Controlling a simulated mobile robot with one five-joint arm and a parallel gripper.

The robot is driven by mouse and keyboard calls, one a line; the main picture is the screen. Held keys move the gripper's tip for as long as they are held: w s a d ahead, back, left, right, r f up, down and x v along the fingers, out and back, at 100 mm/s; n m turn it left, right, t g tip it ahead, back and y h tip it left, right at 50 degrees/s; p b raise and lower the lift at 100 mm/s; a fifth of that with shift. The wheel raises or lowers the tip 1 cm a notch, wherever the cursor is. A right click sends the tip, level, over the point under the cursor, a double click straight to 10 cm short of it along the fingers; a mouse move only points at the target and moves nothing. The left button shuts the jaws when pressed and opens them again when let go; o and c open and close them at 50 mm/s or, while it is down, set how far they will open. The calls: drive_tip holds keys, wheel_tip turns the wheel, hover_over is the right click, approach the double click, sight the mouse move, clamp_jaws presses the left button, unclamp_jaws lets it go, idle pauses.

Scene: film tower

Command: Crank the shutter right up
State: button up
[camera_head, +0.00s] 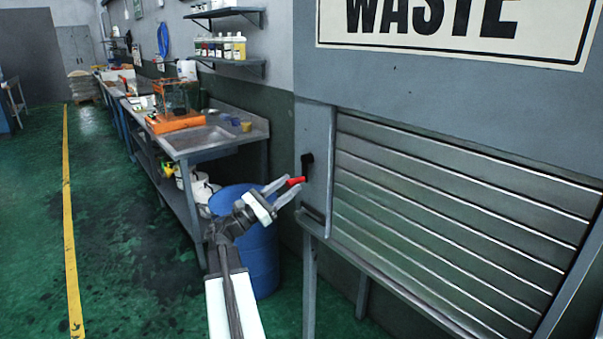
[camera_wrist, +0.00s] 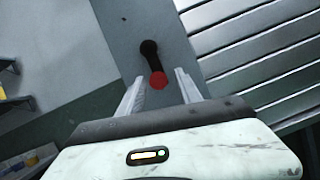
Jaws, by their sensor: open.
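The slatted metal shutter (camera_head: 450,230) is down across its opening on the right, below the sign. The crank, a black arm (camera_head: 307,164) with a red handle (camera_head: 295,181), is mounted on the grey post left of the shutter. My gripper (camera_head: 290,188) is open, with its fingers reaching toward the red handle. In the wrist view the red handle (camera_wrist: 158,80) shows between and just beyond the fingertips (camera_wrist: 160,80), and the black crank arm (camera_wrist: 149,53) runs up from it. I cannot tell whether either finger touches the handle.
A blue barrel (camera_head: 258,262) stands behind and below my arm. A workbench with a sink (camera_head: 203,138) runs along the wall to the left. A "WASTE" sign (camera_head: 560,45) is above the shutter. The green floor (camera_head: 120,230) on the left is clear.

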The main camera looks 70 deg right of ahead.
sight(302, 178)
drive_tip(key=p+x, duration=0.1)
drive_tip(key=x, duration=0.4)
drive_tip(key=shift+r, duration=0.1)
drive_tip(key=shift+d, duration=0.1)
clamp_jaws()
drive_tip(key=shift+s, duration=0.15)
idle(1.0)
